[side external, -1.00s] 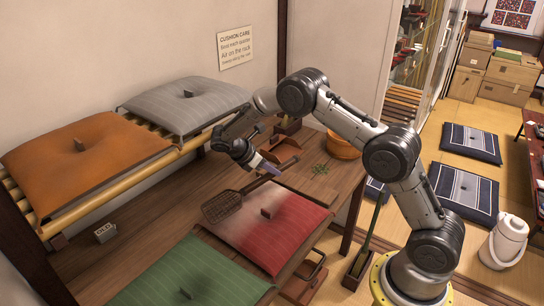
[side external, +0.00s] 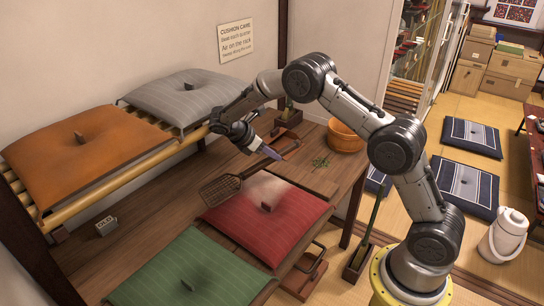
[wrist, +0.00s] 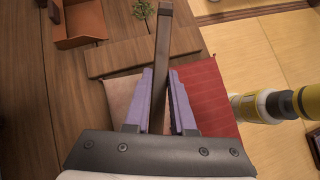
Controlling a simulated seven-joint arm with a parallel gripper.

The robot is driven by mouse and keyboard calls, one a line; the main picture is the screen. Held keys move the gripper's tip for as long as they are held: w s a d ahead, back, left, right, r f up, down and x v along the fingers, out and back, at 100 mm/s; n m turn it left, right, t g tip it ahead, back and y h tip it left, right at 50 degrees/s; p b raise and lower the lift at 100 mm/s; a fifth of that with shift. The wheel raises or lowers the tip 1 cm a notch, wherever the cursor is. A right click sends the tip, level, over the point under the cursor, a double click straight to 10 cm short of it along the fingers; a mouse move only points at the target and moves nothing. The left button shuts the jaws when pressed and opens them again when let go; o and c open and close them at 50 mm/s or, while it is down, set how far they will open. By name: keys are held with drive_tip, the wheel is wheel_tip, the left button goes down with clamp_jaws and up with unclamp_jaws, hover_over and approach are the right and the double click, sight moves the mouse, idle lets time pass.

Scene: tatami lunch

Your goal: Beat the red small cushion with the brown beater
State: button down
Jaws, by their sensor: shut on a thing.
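The red small cushion (side external: 285,222) lies on the wooden bench, with a pale, dusty-looking patch along its back edge. It also shows behind my fingers in the wrist view (wrist: 208,88), pale on the left and red on the right. My gripper (side external: 268,152) is behind and above the cushion. Its purple fingers (wrist: 158,98) are shut on the handle of the brown beater (wrist: 164,45). The beater's flat mesh head (side external: 220,189) is at the cushion's back left edge and seems raised; I cannot tell the exact gap. The wrist view hides the head.
A green cushion (side external: 190,272) lies in front on the bench. Orange (side external: 85,150) and grey (side external: 187,98) cushions lie on the bamboo rack at left. A wooden bucket (side external: 344,137) and brown tray (side external: 286,150) stand behind. A wooden carrier (side external: 303,277) is at the cushion's right.

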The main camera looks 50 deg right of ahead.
wheel_tip(320, 180, up, 6)
drive_tip(key=shift+d+f, duration=0.1)
drive_tip(key=s+d+f+m+g, duration=0.1)
drive_tip(key=s+d+m+g, duration=0.2)
drive_tip(key=d, duration=1.1)
drive_tip(key=shift+s+m, duration=0.3)
drive_tip(key=shift+s, duration=0.8)
drive_tip(key=shift+d, duration=0.1)
wheel_tip(320, 180, down, 9)
wheel_tip(320, 180, up, 10)
drive_tip(key=shift+f, duration=0.25)
